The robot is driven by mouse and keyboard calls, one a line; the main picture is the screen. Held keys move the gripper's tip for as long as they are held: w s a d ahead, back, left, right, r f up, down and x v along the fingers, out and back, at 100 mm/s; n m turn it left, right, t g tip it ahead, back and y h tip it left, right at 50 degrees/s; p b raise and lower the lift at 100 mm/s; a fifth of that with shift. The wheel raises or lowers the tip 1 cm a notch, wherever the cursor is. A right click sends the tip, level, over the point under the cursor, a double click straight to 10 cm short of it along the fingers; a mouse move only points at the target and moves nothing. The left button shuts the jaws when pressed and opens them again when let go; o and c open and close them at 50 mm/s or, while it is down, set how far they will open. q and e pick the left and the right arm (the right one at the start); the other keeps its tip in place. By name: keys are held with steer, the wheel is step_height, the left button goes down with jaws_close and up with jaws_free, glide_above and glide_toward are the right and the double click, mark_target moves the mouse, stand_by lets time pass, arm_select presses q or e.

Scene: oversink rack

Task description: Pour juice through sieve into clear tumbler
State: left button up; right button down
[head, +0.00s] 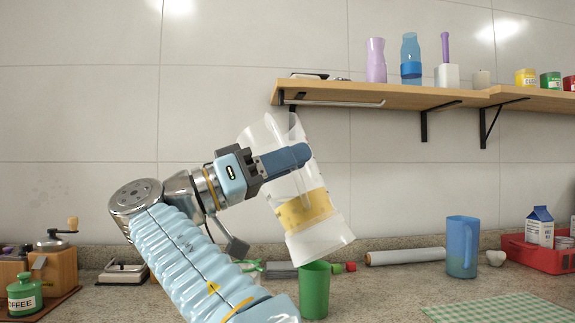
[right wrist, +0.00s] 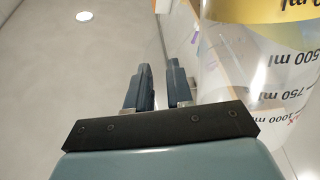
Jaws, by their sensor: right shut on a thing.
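My right gripper (head: 296,157) is shut on a clear jug (head: 268,136) and holds it above the counter, its dark fingers across the jug's upper side. The jug is tilted and has a yellow-orange band low on it; I cannot tell whether the band is juice or print. In the right wrist view my fingers (right wrist: 160,88) show beside the jug (right wrist: 225,65), which carries ml marks; the exact grip spot is unclear. I cannot make out a sieve or a clear tumbler. My left gripper is not in view.
A green cup (head: 314,291) stands on the counter just below the jug. A blue pitcher (head: 462,247) and a red tray (head: 540,256) with cartons are to the right. A wooden shelf (head: 420,98) with bottles hangs above. A green checked cloth (head: 500,309) lies front right.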

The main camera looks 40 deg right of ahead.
steer(key=shift+s+r+n+h, duration=0.1)
steer(key=shift+r+n+h, duration=0.2)
steer(key=shift+n+h, duration=0.3)
steer(key=shift+n+t+h, duration=0.3)
steer(key=shift+n+t, duration=0.4)
steer(key=shift+n, duration=0.1)
steer(key=n+t+h, duration=0.1)
steer(key=n, duration=0.2)
steer(key=shift+w+r+t+h, duration=0.1)
steer(key=shift+w+t+h, duration=0.1)
steer(key=shift+t+h, duration=0.2)
steer(key=shift+w+a+f+n+t+h+b, duration=0.15)
steer(key=shift+n+t+h, duration=0.1)
steer(key=shift+n+t, duration=0.3)
steer(key=shift+w+f+n+t+h+b, duration=0.1)
steer(key=shift+w+f+n+t+h, duration=0.2)
steer(key=shift+n, duration=0.4)
steer(key=shift+w+a+n+t+h+b, duration=0.15)
steer(key=shift+n+t+h, duration=0.1)
steer(key=shift+n+t, duration=0.35)
steer(key=shift+s, duration=0.1)
steer(key=shift+w+a+f+n+t+b, duration=0.1)
steer(key=shift+w+f+n+t+b, duration=0.15)
steer(key=shift+n+t+b, duration=0.55)
steer(key=shift+w+a+f+n+t+b, duration=0.1)
steer(key=shift+w+f+n+t+b, duration=0.2)
steer(key=shift+n+t+b, duration=0.4)
steer(key=shift+w+a+f+n+t+b, duration=0.1)
steer(key=shift+w+f+n+t+b, duration=0.15)
steer(key=shift+n+t+b, duration=0.55)
